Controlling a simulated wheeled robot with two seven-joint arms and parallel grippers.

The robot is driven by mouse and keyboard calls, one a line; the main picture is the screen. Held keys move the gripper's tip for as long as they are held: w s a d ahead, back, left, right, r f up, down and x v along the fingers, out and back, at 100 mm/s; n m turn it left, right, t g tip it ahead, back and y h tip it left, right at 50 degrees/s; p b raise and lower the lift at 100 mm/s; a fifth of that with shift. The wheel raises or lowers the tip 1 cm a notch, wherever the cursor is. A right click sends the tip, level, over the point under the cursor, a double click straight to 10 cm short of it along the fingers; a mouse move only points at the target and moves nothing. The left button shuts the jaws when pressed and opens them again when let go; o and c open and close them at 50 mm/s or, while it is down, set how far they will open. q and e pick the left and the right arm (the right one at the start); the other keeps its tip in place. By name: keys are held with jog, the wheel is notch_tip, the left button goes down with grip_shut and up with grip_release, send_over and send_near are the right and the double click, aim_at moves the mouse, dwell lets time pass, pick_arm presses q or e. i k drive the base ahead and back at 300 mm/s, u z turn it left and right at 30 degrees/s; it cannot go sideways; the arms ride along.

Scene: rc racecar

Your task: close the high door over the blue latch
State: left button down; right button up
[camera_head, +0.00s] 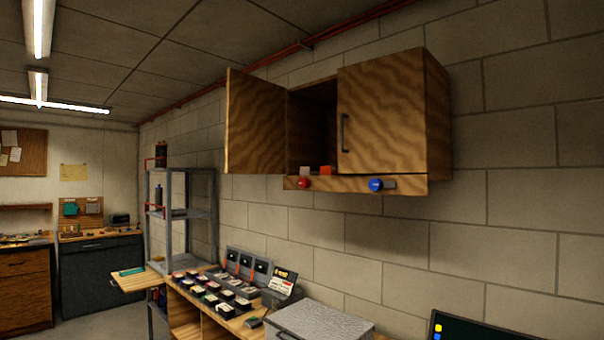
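A wooden wall cabinet (438,115) hangs high on the block wall. Its right door (382,115), with a dark vertical handle (345,133), looks shut or nearly flush with the front. The left door (256,124) is swung wide open to the left, showing the dark inside. A red latch (304,183) is on the strip below the left opening. Neither of my grippers is in view.
Small red and pale items (327,170) sit in the cabinet's open side. Below are a bench with several small boxes (215,295), a grey case (320,326) and a monitor (470,328). A metal shelf (182,213) stands left. The air before the cabinet looks clear.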

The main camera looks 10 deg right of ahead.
aim_at(381, 101)
jog(key=z, duration=0.15)
jog(key=i, duration=0.9)
jog(key=z, duration=0.45)
